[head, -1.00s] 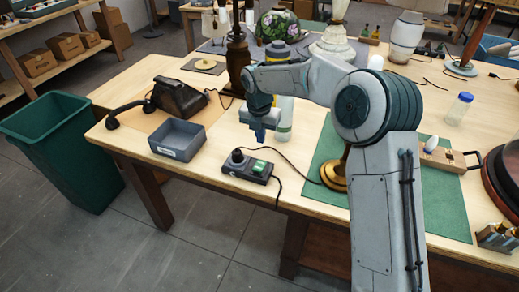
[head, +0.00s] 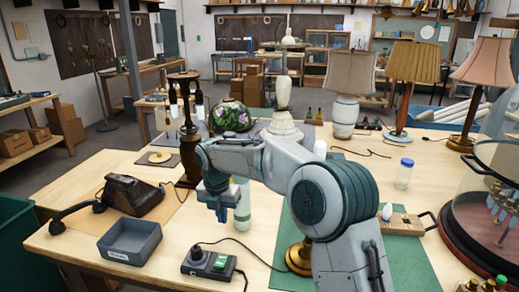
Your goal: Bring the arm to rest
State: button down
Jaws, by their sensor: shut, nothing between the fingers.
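My gripper (head: 221,207) hangs at the end of my folded arm above the workbench, pointing down. It is shut and holds nothing. The workbench (head: 165,277) is pale wood. A brass lamp base (head: 299,257) stands on a green mat (head: 412,262), partly hidden by my arm.
A grey tray (head: 130,241) and a black telephone (head: 133,196) are on the left. A lidded jar (head: 404,174), a wooden block with a bulb (head: 402,222) and a glass dome (head: 490,205) are on the right. Lamps with shades (head: 415,62) stand at the back. A green bin (head: 14,245) is beside the bench.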

jog(key=s+d+r+m+t, duration=0.1)
jog(key=s+d+r+m, duration=0.3)
jog(key=s+d+m, duration=0.35)
jog(key=s+d+r+m, duration=0.4)
jog(key=d+m, duration=0.5)
jog(key=d, duration=0.2)
jog(key=s+d+f+m, duration=0.2)
jog(key=s+d+m, duration=0.4)
jog(key=s+m, duration=0.2)
jog(key=s+d+f+m+t, duration=0.1)
jog(key=s+d+m, duration=0.5)
jog(key=s+m, duration=0.3)
jog(key=shift+f, duration=0.4)
